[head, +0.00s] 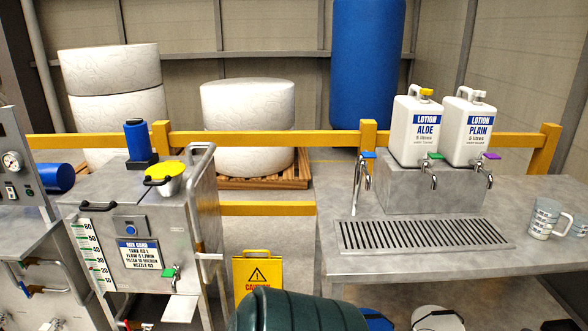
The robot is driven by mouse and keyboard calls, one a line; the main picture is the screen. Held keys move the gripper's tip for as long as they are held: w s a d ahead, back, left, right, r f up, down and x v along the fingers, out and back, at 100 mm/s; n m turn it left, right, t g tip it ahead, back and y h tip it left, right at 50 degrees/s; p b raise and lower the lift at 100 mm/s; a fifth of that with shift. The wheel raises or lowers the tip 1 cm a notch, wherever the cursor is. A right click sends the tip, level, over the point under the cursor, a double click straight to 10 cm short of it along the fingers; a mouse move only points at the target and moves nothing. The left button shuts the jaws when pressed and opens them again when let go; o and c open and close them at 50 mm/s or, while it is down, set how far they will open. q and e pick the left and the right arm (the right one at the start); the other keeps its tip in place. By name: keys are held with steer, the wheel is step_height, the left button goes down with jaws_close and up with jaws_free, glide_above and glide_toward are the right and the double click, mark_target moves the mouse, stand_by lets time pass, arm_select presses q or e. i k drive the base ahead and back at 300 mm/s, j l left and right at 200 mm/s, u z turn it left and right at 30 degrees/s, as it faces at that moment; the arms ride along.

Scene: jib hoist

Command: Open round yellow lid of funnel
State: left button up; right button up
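The round yellow lid (165,169) sits on top of the metal mix cart (157,210) at the left. It appears to lie over the mouth of a small pale funnel (171,185), whose inside I cannot see. A black curved handle (157,181) shows at the front left of the lid. Neither of my grippers is in view, and nothing is touching the lid.
A blue cylinder (137,139) stands behind the lid, and a metal rail (202,158) rises to its right. A steel counter (420,262) holds two lotion jugs (416,128). A yellow caution sign (258,275) and a dark green ribbed object (300,312) stand between.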

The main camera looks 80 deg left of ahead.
mark_target(167, 170)
steer(key=u, duration=3.6)
